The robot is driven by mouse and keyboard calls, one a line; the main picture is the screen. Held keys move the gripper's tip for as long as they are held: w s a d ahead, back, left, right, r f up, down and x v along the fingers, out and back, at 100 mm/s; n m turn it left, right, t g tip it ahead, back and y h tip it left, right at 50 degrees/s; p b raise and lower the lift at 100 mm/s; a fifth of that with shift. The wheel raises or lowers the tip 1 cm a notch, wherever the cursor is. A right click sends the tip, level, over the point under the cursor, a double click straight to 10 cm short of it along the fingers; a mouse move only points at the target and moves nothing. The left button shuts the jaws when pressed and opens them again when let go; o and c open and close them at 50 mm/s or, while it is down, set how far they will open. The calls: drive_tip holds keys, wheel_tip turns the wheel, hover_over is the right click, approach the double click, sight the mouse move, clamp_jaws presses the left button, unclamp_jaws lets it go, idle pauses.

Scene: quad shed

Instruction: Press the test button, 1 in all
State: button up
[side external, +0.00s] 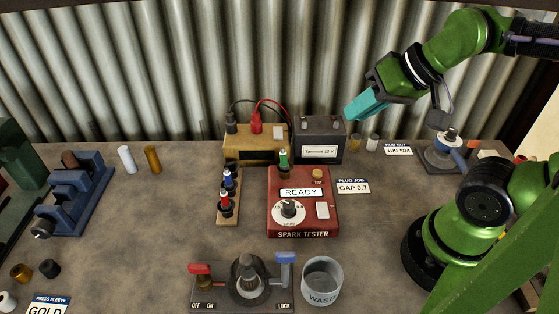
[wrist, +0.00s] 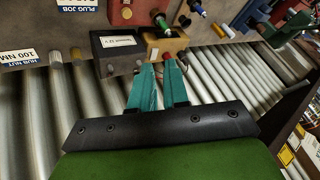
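The red spark tester (side external: 303,225) stands mid-table in the side view, with a READY display (side external: 299,192), a dial (side external: 289,210), a pale square button (side external: 322,210) at lower right and a small orange round part (side external: 317,174) at upper right. No button label is legible. A green-topped plug (side external: 283,158) stands upright at its back left. In the wrist view only part of the tester (wrist: 118,18) shows at the top edge. My gripper (side external: 355,110) is up behind and right of the tester, clear of it. Its teal fingers (wrist: 159,66) are apart and empty.
A dark battery (side external: 319,138) and a tan box with cables (side external: 255,146) stand behind the tester. A plug rack (side external: 229,205) is to its left. A lever fixture (side external: 247,280) and waste cup (side external: 322,280) are in front.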

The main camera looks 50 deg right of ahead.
clamp_jaws()
idle(0.8)
idle(0.4)
drive_tip(key=w+d+f+m+g+y, duration=0.1)
drive_tip(key=w+f+m+g+y, duration=0.1)
drive_tip(key=w+f+m+y, duration=0.3)
wheel_tip(320, 180, down, 4)
drive_tip(key=w+m, duration=0.2)
drive_tip(key=m, duration=0.4)
drive_tip(key=shift+w+d+m+y, duration=0.35)
drive_tip(key=shift+w+m+y, duration=0.05)
